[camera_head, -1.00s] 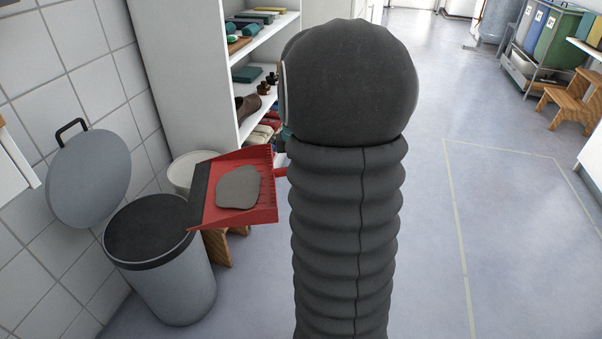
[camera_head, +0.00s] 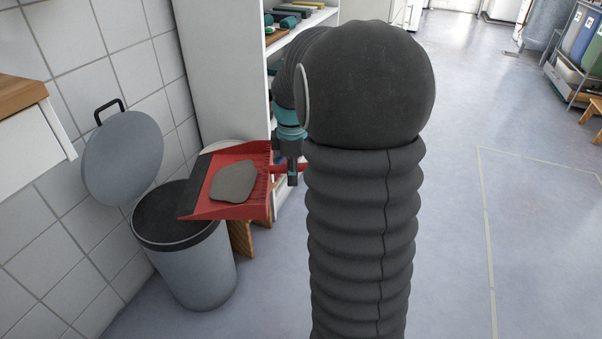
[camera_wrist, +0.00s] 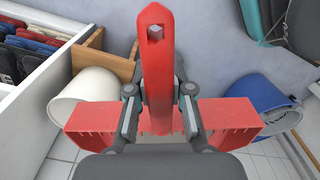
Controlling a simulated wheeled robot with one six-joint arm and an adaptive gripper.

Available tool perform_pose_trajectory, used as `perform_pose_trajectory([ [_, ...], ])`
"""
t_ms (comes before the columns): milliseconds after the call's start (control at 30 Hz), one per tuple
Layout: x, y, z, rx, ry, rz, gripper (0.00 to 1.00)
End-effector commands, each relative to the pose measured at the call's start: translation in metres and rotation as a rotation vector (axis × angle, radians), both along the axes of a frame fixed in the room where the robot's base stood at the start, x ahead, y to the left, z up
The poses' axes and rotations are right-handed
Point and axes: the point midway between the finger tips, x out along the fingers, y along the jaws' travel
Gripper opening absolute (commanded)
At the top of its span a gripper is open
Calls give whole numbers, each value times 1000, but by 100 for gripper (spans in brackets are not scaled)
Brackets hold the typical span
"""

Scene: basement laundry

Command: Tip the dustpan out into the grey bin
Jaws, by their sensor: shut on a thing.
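The red dustpan (camera_head: 256,201) holds a flat grey patch of dirt (camera_head: 234,182) and looks about level. My gripper (camera_head: 293,172) is shut on its red handle, which also shows between the fingers in the wrist view (camera_wrist: 157,90). The grey bin (camera_head: 197,270) stands by the tiled wall with its round lid (camera_head: 124,158) swung up and its dark opening showing. The dustpan's front lip overlaps the right part of the bin's opening in the head view; the height between them is hard to tell. The dirt is hidden in the wrist view.
A white shelf unit (camera_head: 216,70) with shoes and boxes stands behind the dustpan. A pale bucket (camera_wrist: 85,95) and a wooden stool (camera_head: 243,238) are close by. A wood-topped counter (camera_head: 20,95) juts in at left. Open floor (camera_head: 455,220) lies to the right.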

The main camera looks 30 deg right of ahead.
Motion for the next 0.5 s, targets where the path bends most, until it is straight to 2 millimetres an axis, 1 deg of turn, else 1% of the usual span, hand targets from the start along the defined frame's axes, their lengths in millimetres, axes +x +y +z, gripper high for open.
perform_pose_trajectory([
  [400, 18, 31, -5, 0, -1, 3, 0],
  [500, 21, 35, 7, -33, 21, 5, 0],
])
